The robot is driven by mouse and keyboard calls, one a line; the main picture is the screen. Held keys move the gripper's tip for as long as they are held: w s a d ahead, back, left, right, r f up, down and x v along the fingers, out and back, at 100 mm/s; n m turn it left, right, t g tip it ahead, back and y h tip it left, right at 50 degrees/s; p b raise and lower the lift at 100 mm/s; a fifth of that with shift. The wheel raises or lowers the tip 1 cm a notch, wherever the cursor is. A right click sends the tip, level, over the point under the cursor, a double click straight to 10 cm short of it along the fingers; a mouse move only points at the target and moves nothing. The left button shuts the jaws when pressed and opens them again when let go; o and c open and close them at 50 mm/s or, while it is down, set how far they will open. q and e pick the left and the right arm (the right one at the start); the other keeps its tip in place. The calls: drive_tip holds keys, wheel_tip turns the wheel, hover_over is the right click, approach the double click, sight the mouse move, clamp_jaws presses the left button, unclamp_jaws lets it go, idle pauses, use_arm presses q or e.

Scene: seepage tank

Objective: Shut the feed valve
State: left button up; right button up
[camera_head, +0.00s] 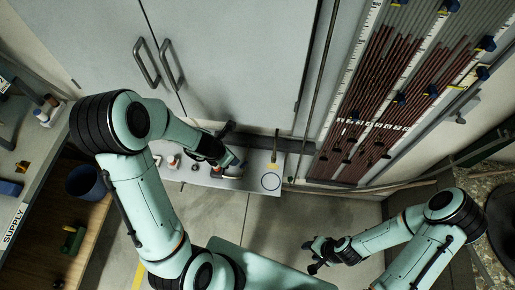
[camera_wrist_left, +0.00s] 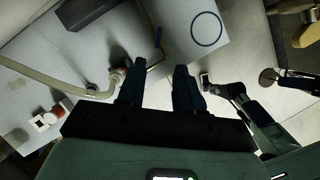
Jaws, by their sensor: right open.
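My left gripper (camera_head: 238,168) is over the ledge, left of the pipe. In the left wrist view its fingers (camera_wrist_left: 158,75) are apart with nothing between them. A hose with a reddish fitting (camera_wrist_left: 117,80) ends close beside one finger. My right gripper (camera_head: 314,256) is open and empty above the floor.
A red-and-white block (camera_wrist_left: 48,118) stands on the ledge. A panel of tubes with blue clips (camera_head: 400,98) is at the right. A supply bench (camera_head: 14,185) and blue bin (camera_head: 86,181) are at the left. The grey floor (camera_head: 215,215) between is clear.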

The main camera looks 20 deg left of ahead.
sight(243, 164)
use_arm(q)
drive_tip(key=b+x, duration=0.2)
drive_tip(key=x, duration=0.1)
drive_tip(key=b+x, duration=0.1)
drive_tip(key=x, duration=0.3)
drive_tip(key=b+x, duration=0.2)
drive_tip(key=x, duration=0.2)
drive_tip(key=shift+s+a+f+b, duration=0.15)
drive_tip(key=shift+s+f+b, duration=0.1)
drive_tip(key=shift+f+b, duration=0.15)
drive_tip(key=shift+w+f, duration=0.35)
drive_tip(key=shift+f, duration=0.2)
use_arm(e)
drive_tip(key=s+f, duration=0.6)
drive_tip(key=f, duration=0.1)
drive_tip(key=shift+s+f+g, duration=0.3)
drive_tip(key=shift+f, duration=0.05)
use_arm(q)
drive_tip(key=shift+c, duration=0.3)
clamp_jaws()
